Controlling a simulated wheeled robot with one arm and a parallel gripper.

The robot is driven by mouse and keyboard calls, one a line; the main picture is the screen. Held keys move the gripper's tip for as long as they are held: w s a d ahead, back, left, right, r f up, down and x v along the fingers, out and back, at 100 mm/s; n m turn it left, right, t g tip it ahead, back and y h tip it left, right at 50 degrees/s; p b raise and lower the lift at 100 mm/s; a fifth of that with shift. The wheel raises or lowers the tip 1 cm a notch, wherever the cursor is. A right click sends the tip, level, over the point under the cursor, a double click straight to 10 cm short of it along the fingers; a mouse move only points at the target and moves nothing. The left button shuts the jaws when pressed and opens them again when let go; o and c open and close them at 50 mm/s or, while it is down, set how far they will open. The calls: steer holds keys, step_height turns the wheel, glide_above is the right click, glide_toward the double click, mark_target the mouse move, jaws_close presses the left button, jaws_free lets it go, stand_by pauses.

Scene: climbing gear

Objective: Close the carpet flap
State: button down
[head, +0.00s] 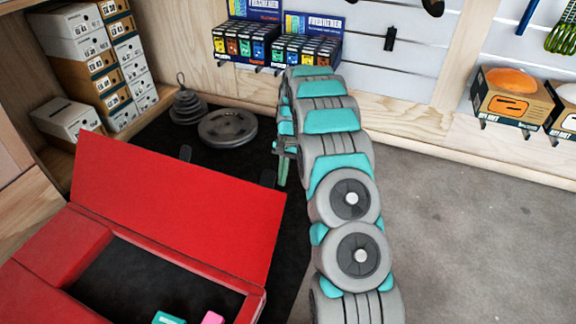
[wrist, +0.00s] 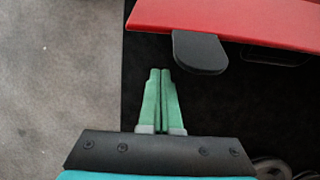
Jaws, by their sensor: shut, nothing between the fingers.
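The red carpet flap (head: 180,205) stands raised and tilted along one side of a red box-like unit (head: 62,248) in the head view. In the wrist view the flap's red edge (wrist: 230,20) crosses the top right, with a black tab (wrist: 200,52) sticking out from it. My gripper (head: 282,184) is just right of the flap's upper right corner in the head view. In the wrist view its green fingers (wrist: 160,72) are together and empty, pointing toward the flap. They are apart from the tab, which lies ahead and to their right.
The open unit holds a teal item (head: 168,318) and a pink item (head: 212,318). Weight plates (head: 228,128) lie on the black mat behind the flap. Stacked boxes (head: 75,50) stand at the back left. Grey floor (head: 480,220) at the right is clear.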

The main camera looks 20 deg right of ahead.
steer(key=shift+s+a+r, duration=0.15)
steer(key=shift+s+a, duration=1.25)
steer(key=shift+a, duration=0.1)
